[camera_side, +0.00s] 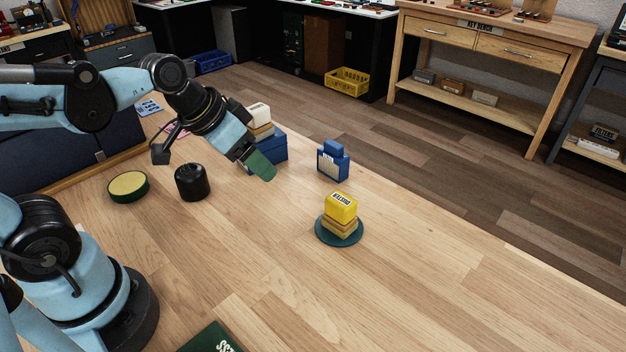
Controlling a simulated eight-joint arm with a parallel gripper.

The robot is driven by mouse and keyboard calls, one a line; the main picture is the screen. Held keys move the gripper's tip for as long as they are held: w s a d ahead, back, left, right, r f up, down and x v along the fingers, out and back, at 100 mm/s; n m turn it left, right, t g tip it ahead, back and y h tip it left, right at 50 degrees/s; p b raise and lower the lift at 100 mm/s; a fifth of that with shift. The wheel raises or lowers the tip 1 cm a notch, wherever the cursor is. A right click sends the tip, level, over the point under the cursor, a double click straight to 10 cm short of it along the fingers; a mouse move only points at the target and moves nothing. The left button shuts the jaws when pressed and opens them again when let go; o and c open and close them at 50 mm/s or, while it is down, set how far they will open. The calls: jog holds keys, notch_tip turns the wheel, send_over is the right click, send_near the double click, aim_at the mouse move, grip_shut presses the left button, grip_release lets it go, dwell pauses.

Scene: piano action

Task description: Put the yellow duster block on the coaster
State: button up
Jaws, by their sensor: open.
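The yellow duster block (341,207) is in the middle right of the side view. It sits on top of a tan wooden block or blocks (340,229), and this stack stands on a round dark green coaster (326,239). The stack looks upright. My gripper (262,168) is to the upper left of the stack, apart from it and above the table. It is open, and I see nothing held in it. One green finger shows clearly; the other is hard to make out.
A blue block item (333,163) stands behind the stack. A blue box (268,148) with a pale block (258,115) on it is behind my gripper. A black cylinder (192,182) and a round green-rimmed pad (128,186) are left. The table's right front is clear.

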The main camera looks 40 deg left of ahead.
jog(key=shift+s+a+r+n+t+y, duration=0.1)
jog(key=shift+s+a+n+t+y, duration=0.5)
jog(key=shift+s+a+n+t, duration=0.15)
